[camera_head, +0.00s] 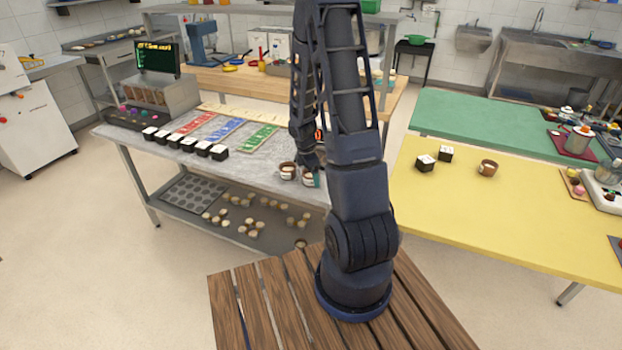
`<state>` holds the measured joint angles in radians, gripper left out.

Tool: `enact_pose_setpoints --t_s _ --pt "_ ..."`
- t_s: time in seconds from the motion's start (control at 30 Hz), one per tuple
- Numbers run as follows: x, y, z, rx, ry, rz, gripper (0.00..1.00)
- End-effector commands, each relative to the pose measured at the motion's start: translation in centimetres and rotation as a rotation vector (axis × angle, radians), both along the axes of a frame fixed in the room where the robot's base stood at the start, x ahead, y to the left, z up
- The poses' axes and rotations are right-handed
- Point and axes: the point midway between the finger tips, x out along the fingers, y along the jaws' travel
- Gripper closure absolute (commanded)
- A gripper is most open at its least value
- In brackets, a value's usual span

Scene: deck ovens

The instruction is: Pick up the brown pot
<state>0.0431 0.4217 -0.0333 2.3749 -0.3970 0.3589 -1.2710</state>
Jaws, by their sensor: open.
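A small brown pot (287,171) stands on the front edge of the grey metal table, just left of my gripper. Another small brown pot (488,168) stands on the yellow table at the right. My gripper (308,168) is open and points down over the front edge of the grey table. A pale cup-like thing with some teal (309,180) is right below it; it is too small to tell whether they touch. My arm hides part of the table behind.
The grey table (250,170) holds several black-and-white cubes (184,143) and coloured strips (224,130). Its lower shelf carries a muffin tray (193,194) and several round pieces. The yellow table (520,220) has two similar cubes and a clear front area. A wooden slatted surface (250,305) lies in front.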

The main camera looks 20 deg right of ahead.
Motion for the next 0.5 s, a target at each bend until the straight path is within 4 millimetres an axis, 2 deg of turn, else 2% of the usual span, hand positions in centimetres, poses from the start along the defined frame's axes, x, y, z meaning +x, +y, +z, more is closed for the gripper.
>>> enact_pose_setpoints --t_s 0.1,0.17,0.37,0.4,0.5 --pt "0.00 0.00 0.01 0.000 0.000 0.000 0.12" --pt "0.00 0.00 0.02 0.000 0.000 0.000 0.22" --pt "0.01 0.00 0.02 0.000 0.000 0.000 0.61" --pt "0.02 -0.01 0.03 0.000 0.000 0.000 0.65" --pt "0.03 0.00 0.03 0.000 0.000 0.000 0.65"
